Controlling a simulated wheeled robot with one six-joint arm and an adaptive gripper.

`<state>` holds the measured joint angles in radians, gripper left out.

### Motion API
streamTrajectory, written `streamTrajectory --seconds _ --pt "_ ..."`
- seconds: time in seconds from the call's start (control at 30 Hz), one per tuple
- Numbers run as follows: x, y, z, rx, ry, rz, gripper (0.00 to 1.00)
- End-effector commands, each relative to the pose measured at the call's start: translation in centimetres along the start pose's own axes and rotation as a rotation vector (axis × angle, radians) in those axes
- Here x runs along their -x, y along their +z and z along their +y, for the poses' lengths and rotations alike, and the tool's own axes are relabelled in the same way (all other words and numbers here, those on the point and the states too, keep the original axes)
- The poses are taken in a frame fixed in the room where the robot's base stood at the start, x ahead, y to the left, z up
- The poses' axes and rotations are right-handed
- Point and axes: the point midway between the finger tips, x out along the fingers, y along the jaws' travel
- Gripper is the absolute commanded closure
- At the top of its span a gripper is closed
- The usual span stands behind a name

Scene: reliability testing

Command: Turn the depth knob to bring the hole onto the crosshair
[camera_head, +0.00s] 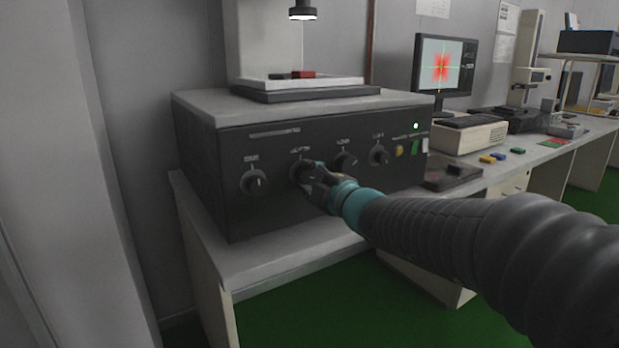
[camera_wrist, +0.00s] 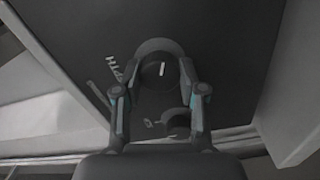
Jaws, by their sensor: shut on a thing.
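The depth knob (camera_wrist: 161,72) is a dark round knob with a white mark, beside a partly hidden label ending in "PTH" in the wrist view. In the head view it is the second knob from the left on the dark control box (camera_head: 215,165), mostly hidden by my gripper. My gripper (camera_head: 309,174) is shut on this knob, with one finger on each side in the wrist view (camera_wrist: 150,80). The monitor (camera_head: 441,65) shows a red blotchy pattern with a green crosshair over it. The hole itself is too small to make out.
Other knobs sit left (camera_head: 254,182) and right (camera_head: 345,161) of my gripper. A stage with a red piece (camera_head: 303,74) stands on the box under a lit lamp (camera_head: 302,12). A bench (camera_head: 560,150) with instruments and small coloured blocks runs right.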

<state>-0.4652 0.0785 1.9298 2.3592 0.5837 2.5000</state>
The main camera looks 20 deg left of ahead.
Motion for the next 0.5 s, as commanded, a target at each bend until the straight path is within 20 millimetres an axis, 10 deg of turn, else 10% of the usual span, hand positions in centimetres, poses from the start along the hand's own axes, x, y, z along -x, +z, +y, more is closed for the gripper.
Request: streamTrajectory --seconds 0.27,0.3,0.4,0.5 --pt "-0.01 -0.03 -0.31 0.000 -0.005 0.001 0.94" --pt "-0.01 -0.03 -0.31 0.000 -0.005 0.001 0.54" --pt "-0.01 0.00 -0.27 0.000 -0.004 0.000 0.34" --pt "0.01 0.06 -0.17 0.000 -0.003 -0.001 0.34"
